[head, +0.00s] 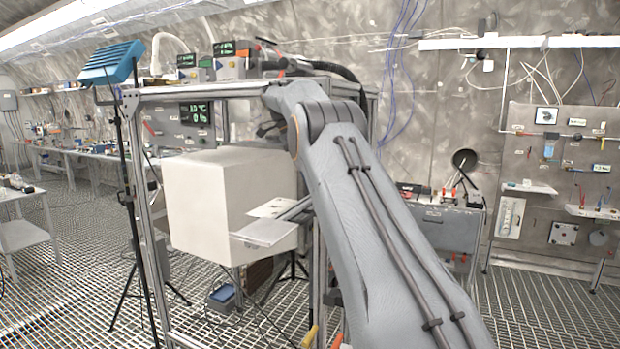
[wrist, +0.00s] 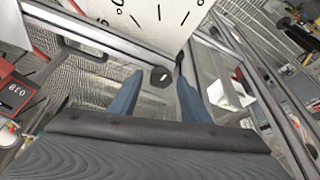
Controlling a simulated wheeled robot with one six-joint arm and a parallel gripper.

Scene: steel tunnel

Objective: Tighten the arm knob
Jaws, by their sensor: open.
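A small dark knob (wrist: 161,76) with a light slot-like mark on its face shows in the wrist view, just below a white dial plate (wrist: 150,14) with black tick marks and digits. My gripper (wrist: 158,92) has two blue fingers, spread apart and empty. The knob appears between and just beyond the fingertips; whether they touch it I cannot tell. In the head view my arm covers the gripper, and I cannot make out the knob there.
A metal frame (head: 137,150) stands around a large white box (head: 215,195) in the head view. A tripod with a blue lamp (head: 110,62) stands to its left. Instruments crowd the frame's top. The grated floor at right (head: 535,305) is mostly clear.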

